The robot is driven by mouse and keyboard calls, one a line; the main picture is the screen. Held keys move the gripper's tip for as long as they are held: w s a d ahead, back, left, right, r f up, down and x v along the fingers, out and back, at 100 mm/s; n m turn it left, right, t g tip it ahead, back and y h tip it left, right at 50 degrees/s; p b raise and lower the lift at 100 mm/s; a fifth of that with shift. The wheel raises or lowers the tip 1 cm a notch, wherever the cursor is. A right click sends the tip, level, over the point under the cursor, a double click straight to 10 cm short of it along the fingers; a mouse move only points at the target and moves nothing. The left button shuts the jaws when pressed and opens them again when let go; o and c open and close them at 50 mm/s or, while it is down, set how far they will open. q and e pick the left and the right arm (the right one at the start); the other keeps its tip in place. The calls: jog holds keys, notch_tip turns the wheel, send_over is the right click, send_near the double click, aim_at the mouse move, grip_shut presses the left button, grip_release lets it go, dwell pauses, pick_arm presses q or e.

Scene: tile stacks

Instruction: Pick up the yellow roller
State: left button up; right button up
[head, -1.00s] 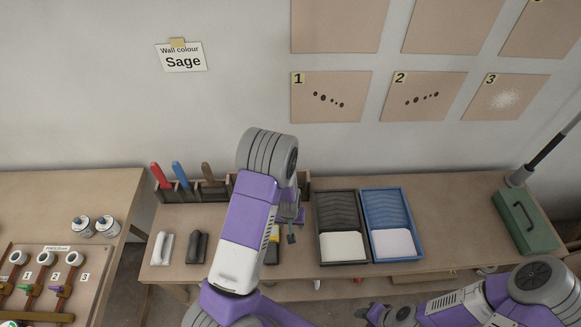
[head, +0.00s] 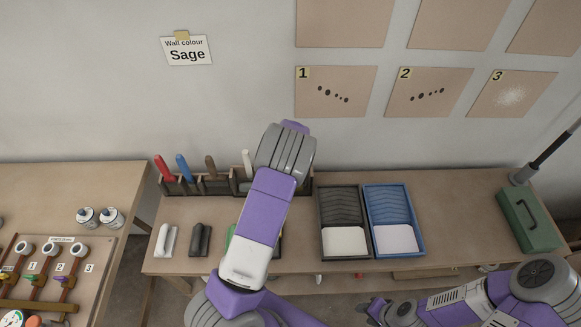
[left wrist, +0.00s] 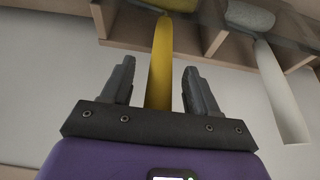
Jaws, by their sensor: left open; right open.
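The yellow roller (left wrist: 161,50) shows in the left wrist view, with its handle running between the two fingers of my left gripper (left wrist: 160,75). The fingers are apart and gaps show on both sides of the handle. Its upper end is at the wooden rack (left wrist: 222,45), cut off by the frame edge. In the head view my left arm hides the yellow roller and the left gripper. My right gripper (head: 374,310) is open at the lower right of the head view, away from the rack.
The rack (head: 215,187) also holds red (head: 164,168), blue (head: 183,167), brown (head: 210,166) and white (head: 247,163) handled tools. A white-handled roller (left wrist: 285,95) is beside the yellow one. Black (head: 324,255) and blue (head: 367,225) trays and a green box (head: 530,220) stand right.

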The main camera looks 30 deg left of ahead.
pick_arm(q)
jog(key=shift+f, duration=0.1)
jog(key=c, duration=1)
